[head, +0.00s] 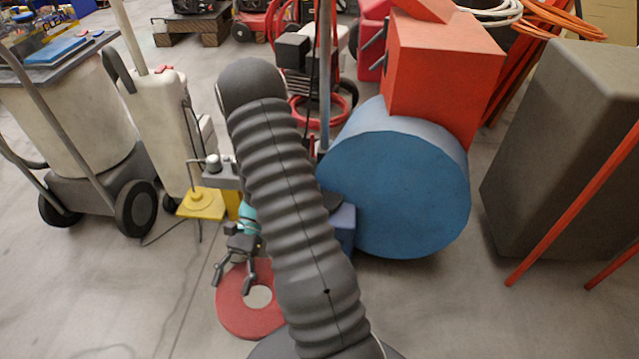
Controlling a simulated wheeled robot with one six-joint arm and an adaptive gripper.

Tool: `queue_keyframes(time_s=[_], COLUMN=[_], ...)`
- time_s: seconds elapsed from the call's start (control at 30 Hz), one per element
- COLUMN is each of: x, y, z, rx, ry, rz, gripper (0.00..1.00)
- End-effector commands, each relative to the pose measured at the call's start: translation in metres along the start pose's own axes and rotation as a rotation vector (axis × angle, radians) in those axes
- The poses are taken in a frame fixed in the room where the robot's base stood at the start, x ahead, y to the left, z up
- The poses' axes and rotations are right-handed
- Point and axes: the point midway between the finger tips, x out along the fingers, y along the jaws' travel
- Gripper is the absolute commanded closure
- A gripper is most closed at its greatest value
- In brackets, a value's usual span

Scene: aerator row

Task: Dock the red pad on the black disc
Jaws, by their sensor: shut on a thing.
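The red pad (232,312) is a flat ring with a round hole that shows pale floor. It is in the lower middle of the head view. My gripper (233,282) is shut on the pad's left band, with one finger at the outer edge and the other by the hole. My ribbed arm covers the pad's right edge.
A large blue drum (400,190) with a red box (440,75) stands right of my arm. A grey cabinet (565,150) is farther right. A yellow plate (201,204) and a wheeled white tank (75,120) stand left. The lower-left floor is clear except for a thin cable.

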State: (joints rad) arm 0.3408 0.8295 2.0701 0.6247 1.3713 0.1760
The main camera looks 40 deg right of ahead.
Motion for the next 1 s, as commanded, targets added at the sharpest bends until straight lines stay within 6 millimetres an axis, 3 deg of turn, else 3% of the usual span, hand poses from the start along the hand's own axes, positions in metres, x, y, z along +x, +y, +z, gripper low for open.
queue_keyframes(time_s=[0.27,0.5,0.7,0.8,1.0], x=[-0.028,-0.093,-0.169,-0.208,-0.268], y=[0.082,0.135,0.155,0.154,0.145], z=[-0.016,-0.036,-0.051,-0.055,-0.067], rx=[-0.204,-0.376,-0.518,-0.581,-0.683], ry=[0.015,0.031,0.048,0.055,0.067], rz=[0.512,0.939,1.287,1.443,1.691], gripper=[0.95,0.95,0.95,0.95,0.95])
